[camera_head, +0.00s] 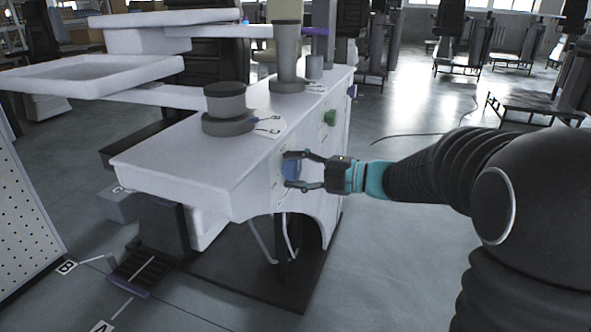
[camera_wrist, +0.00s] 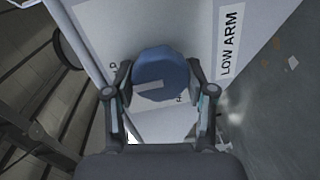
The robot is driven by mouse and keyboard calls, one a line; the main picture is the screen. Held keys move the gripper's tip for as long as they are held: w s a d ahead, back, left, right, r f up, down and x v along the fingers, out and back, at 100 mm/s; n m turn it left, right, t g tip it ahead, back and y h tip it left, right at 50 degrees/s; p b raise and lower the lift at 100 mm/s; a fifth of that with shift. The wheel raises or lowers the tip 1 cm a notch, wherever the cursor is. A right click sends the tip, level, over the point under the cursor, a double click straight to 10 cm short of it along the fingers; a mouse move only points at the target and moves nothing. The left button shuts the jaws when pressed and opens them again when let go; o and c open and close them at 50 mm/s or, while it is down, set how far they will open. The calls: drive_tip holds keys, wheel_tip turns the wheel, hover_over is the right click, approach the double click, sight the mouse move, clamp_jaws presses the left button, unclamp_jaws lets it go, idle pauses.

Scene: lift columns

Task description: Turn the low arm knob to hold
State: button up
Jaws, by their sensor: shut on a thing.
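The low arm knob is a blue faceted knob (camera_wrist: 165,72) with a pale pointer mark, on the side face of a white bench unit. In the wrist view the pointer lies near level, slightly tilted, toward the lower left. A "LOW ARM" label (camera_wrist: 230,42) is to the right of the knob. Small letters beside the knob are partly covered and hard to read. My gripper (camera_wrist: 163,88) is shut on the knob, one finger on each side. In the head view my gripper (camera_head: 287,170) reaches from the right to the blue knob (camera_head: 290,168), which is partly hidden by the fingers.
The white bench unit (camera_head: 190,160) carries grey round columns (camera_head: 226,105). A green knob (camera_head: 330,117) and a purple knob (camera_head: 351,91) sit farther along the same face. A perforated panel (camera_head: 22,215) stands at left. The floor right of the unit is mostly clear.

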drive_tip(key=o, duration=1.2)
drive_tip(key=shift+c, duration=0.2)
drive_tip(key=v, duration=1.2)
